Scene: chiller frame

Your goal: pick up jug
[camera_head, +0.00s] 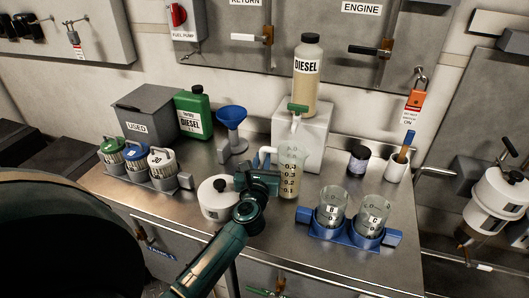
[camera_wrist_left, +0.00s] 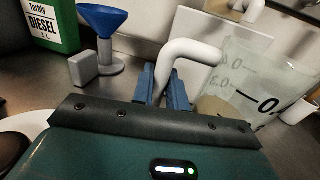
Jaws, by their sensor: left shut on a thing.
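The jug (camera_head: 291,174) is clear, with dark graduation marks and a white handle on its left side, and yellowish liquid is inside. It is upright at the middle of the steel bench, in front of the white stand. In the left wrist view the jug (camera_wrist_left: 250,85) fills the right side. My left gripper (camera_head: 267,172) is at the handle, with its blue fingers on either side of the handle in the left wrist view (camera_wrist_left: 162,88), shut on it. Whether the jug's base touches the bench is unclear. My right gripper is not in view.
A diesel bottle (camera_head: 305,75) sits on the white stand (camera_head: 313,128) behind the jug. A white lidded pot (camera_head: 219,198) is close left of my gripper. A blue funnel (camera_head: 231,120) stands behind. A blue holder with two glass beakers (camera_head: 345,236) is at right front.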

